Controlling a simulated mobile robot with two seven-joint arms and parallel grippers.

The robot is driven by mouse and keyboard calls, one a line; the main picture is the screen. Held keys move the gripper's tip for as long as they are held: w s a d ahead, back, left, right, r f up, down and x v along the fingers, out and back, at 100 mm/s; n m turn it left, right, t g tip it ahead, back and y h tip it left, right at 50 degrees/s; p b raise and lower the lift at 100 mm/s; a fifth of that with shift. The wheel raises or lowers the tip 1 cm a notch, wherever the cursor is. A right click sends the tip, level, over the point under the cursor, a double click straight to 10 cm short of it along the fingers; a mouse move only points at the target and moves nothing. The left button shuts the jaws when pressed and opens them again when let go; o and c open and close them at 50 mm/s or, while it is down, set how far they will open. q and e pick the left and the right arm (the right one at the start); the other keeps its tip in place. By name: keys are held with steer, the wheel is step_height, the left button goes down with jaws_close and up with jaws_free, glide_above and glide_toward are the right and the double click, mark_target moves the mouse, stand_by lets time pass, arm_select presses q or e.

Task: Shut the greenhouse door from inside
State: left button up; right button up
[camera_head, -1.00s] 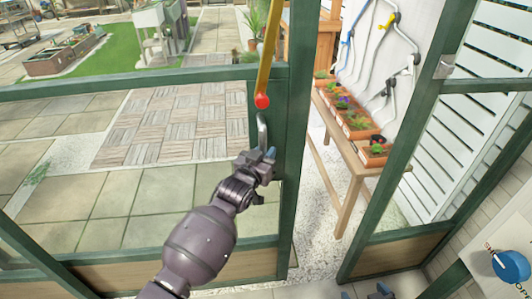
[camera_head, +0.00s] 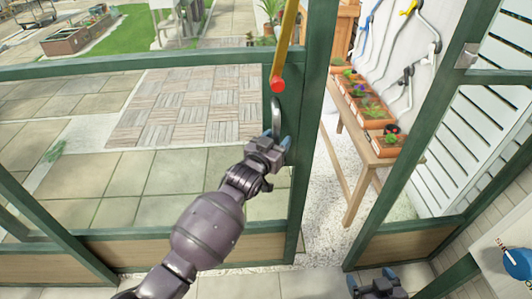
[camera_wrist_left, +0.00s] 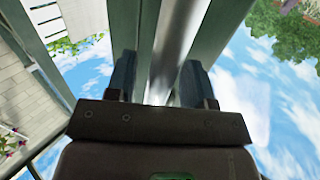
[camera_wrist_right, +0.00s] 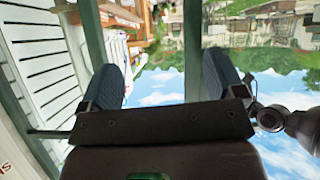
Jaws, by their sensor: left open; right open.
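The greenhouse door (camera_head: 300,200) is a green-framed glass panel standing ajar. A gap with white gravel shows between its free edge and the green door post (camera_head: 430,130). A silver handle (camera_head: 276,115) is on the door near that edge. My left gripper (camera_head: 281,145) is at the lower part of the handle. In the left wrist view the handle bar (camera_wrist_left: 174,45) runs between its open fingers (camera_wrist_left: 160,78); firm contact cannot be told. A metal plate (camera_head: 468,56) sits on the post. My right gripper (camera_head: 377,283) is open and empty, low near the doorway; its fingers (camera_wrist_right: 163,78) show apart.
A yellow bar with a red end (camera_head: 277,84) slants down in front of the door above the handle. Outside, a wooden bench (camera_head: 367,150) with several planters stands beyond the gap. Paving lies beyond the glass.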

arm_select(q)
steer(key=v, duration=0.9)
steer(key=shift+s+a, duration=0.15)
steer(key=shift+s, duration=0.15)
arm_select(e)
steer(key=shift+r, duration=0.2)
arm_select(q)
steer(key=shift+f, duration=0.1)
